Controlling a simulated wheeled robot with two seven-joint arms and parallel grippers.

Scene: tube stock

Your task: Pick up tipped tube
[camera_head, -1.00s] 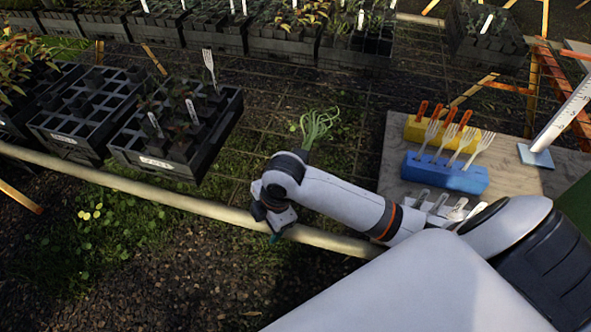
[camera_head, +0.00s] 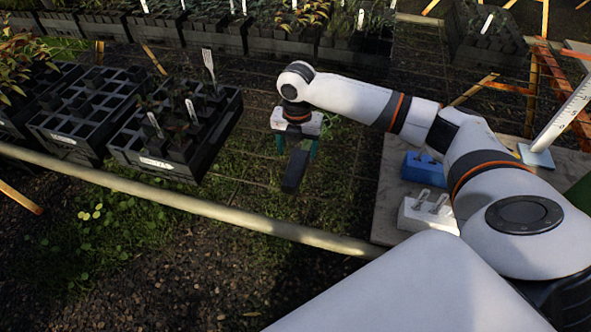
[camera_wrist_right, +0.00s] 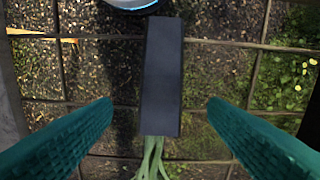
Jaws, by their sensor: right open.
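The tipped tube is a long dark square-sided pot (camera_head: 295,172) lying on its side on the wire mesh, with its near end toward me. Thin green leaves (camera_head: 331,124) come out of its far end, partly hidden by my right arm. In the right wrist view, the tube (camera_wrist_right: 161,80) runs upright in the picture, with the leaves (camera_wrist_right: 151,158) at the bottom. My right gripper (camera_head: 297,149) is open above the tube's far part. Its teal fingers (camera_wrist_right: 160,108) stand apart on either side, with gaps to the tube. My left gripper is out of view.
Black trays (camera_head: 180,165) of tubes stand left on the mesh. A pale rail (camera_head: 190,203) crosses in front. At right, a board (camera_head: 385,190) carries a blue block (camera_head: 418,168) and a white label holder (camera_head: 428,214). More planted trays (camera_head: 283,42) line the back.

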